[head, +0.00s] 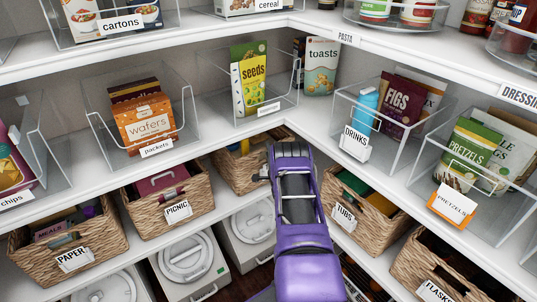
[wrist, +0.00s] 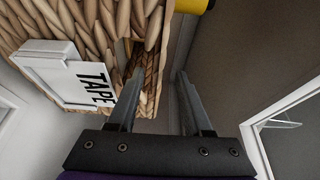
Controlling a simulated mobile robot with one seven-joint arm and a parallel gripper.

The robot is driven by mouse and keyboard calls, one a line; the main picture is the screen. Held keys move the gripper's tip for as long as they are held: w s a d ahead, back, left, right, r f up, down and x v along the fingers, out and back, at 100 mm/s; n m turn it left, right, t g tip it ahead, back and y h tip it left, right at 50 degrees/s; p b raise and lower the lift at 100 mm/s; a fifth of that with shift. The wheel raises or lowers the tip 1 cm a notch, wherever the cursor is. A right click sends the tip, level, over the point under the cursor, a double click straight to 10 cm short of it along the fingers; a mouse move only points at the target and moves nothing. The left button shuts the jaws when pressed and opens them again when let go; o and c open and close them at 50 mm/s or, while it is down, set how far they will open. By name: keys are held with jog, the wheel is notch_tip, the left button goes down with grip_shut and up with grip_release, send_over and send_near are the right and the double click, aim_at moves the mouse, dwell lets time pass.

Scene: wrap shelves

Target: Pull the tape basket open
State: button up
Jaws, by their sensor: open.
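The tape basket (wrist: 110,20) is woven wicker and fills the upper left of the wrist view. A white tag reading TAPE (wrist: 75,75) hangs on its front. In the head view the basket (head: 228,172) sits in the shelf corner, its right part hidden behind my purple arm. My gripper (wrist: 160,75) is open, with its fingers pointing at the basket's right end. The left finger overlaps the wicker beside a dark gap, and the right finger is just past the basket's edge. I cannot tell whether either finger touches the wicker. Nothing is held.
The picnic basket (head: 152,218) stands left of the tape basket and the tubes basket (head: 388,230) stands right of my arm. The white shelf (head: 205,150) with clear bins runs above. White lidded containers (head: 190,265) stand below. A yellow item (wrist: 193,4) shows at the tape basket's top.

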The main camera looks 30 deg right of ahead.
jog(key=shift+w+d, duration=0.1)
jog(key=shift+w, duration=0.1)
grip_shut()
dwell(1.4)
